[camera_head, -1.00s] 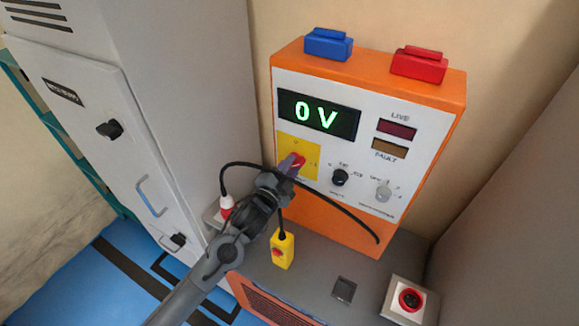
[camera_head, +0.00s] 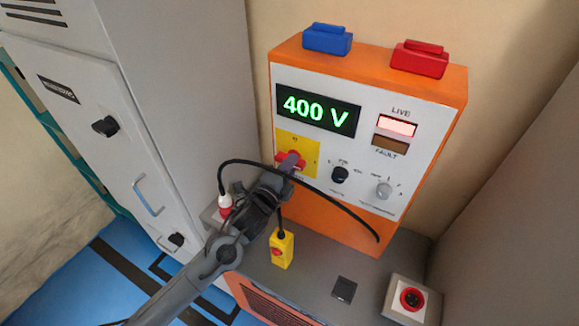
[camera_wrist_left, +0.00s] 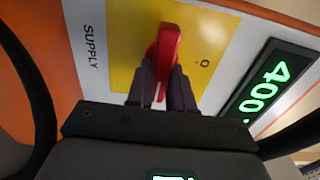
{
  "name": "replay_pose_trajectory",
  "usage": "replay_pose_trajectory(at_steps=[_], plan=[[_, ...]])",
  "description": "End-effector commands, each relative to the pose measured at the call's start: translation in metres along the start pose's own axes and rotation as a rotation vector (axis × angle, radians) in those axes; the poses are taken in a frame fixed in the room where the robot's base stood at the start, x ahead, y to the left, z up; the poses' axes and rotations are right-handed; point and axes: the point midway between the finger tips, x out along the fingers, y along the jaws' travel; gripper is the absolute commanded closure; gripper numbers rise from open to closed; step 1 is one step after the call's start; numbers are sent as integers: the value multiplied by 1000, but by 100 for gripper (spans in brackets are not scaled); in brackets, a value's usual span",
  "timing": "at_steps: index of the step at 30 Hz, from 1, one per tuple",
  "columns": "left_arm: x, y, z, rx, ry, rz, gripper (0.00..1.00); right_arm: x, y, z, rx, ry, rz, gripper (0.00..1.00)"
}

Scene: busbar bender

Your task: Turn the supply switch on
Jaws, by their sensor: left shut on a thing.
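The supply switch (camera_wrist_left: 167,45) is a red handle on a yellow plate (camera_head: 309,146) on the front of the orange and white supply box. My left gripper (camera_wrist_left: 161,88) is shut on the red handle, one finger on each side of it. In the head view my left gripper (camera_head: 289,165) covers part of the switch, and red shows at both sides of the fingers. The display (camera_head: 318,112) reads 400 V in green. The LIVE lamp (camera_head: 397,125) is lit pale pink; the FAULT lamp (camera_head: 390,146) is dark. My right gripper is not in view.
A black cable (camera_head: 335,205) crosses close to my left gripper. Two knobs, black (camera_head: 340,174) and grey (camera_head: 384,189), sit right of the switch. A grey cabinet (camera_head: 185,80) stands left, and a red button (camera_head: 410,299) sits at lower right.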

Motion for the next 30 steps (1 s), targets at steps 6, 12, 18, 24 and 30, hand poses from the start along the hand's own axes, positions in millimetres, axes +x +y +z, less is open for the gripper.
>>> replay_pose_trajectory(at_steps=[6,12,18,24,30], plan=[[0,3,0,15,-1,7,100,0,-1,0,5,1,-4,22],[0,3,0,15,-1,7,100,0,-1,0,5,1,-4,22],[0,3,0,13,-1,5,54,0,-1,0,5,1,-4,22],[0,1,0,12,0,3,53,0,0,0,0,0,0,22],[-4,2,1,12,-1,2,53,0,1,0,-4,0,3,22]])
